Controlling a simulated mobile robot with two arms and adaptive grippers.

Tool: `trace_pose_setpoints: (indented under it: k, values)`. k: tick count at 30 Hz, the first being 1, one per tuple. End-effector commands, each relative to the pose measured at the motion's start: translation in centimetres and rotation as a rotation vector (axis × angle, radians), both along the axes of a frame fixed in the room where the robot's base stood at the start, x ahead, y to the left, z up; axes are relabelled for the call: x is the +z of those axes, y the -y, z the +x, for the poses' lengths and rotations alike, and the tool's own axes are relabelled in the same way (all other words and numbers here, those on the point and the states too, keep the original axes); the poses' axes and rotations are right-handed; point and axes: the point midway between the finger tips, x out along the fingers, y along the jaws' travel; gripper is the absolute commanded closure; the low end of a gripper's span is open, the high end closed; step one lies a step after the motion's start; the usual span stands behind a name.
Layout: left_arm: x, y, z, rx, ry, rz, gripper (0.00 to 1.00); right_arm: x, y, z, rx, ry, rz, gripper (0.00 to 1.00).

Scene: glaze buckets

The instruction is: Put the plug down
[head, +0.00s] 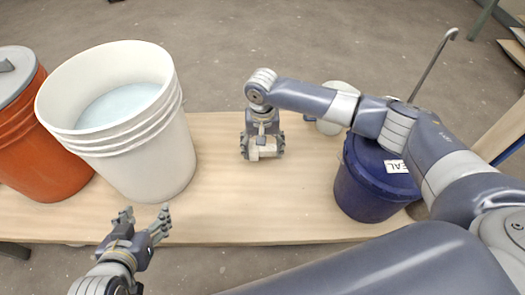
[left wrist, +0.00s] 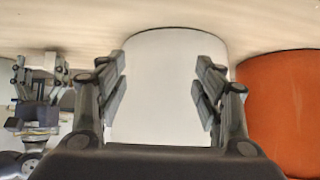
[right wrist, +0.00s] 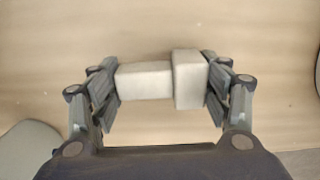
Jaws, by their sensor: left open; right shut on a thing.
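The plug (head: 263,151) is a small pale block with a wider part at one end. It also shows in the right wrist view (right wrist: 150,80), between the fingers over bare wooden bench. My right gripper (head: 262,148) is shut on it and points down at the middle of the bench. I cannot tell whether the plug touches the wood. My left gripper (head: 140,222) is open and empty at the bench's front edge, in front of the white bucket (head: 150,165). The white bucket lies between its fingers in the left wrist view (left wrist: 165,85), apart from them.
An orange bucket (head: 45,150) with a grey lid stands at the far left. A dark blue bucket (head: 365,190) with a white label stands at the right, partly behind my right arm. The white bucket is open and holds pale liquid.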

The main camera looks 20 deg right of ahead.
Motion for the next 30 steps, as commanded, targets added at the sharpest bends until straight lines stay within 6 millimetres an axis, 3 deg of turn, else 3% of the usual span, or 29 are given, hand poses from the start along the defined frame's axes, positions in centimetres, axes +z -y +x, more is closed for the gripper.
trace_pose_setpoints:
  k: [7, 22, 23, 25, 30]
  values:
    - [1.7, 0.7, 1.7, -0.008, 0.112, -0.026, 0.38, -1.0, 0.0, 0.0, 0.000, 0.002, 0.000, 0.55]
    - [1.4, 0.5, 1.3, -0.006, 0.085, -0.019, 0.38, -1.2, 0.0, 0.0, 0.000, 0.000, 0.001, 0.55]
    - [1.2, 0.5, 1.2, -0.006, 0.079, -0.018, 0.38, -1.2, 0.0, 0.0, 0.000, 0.000, 0.001, 0.27]
    - [1.2, 0.5, 1.2, -0.006, 0.077, -0.018, 0.38, -1.2, 0.0, 0.0, 0.000, 0.001, 0.001, 0.11]
    - [1.2, 0.5, 1.2, -0.006, 0.078, -0.018, 0.38, -1.2, 0.0, 0.0, 0.000, 0.001, 0.001, 0.09]
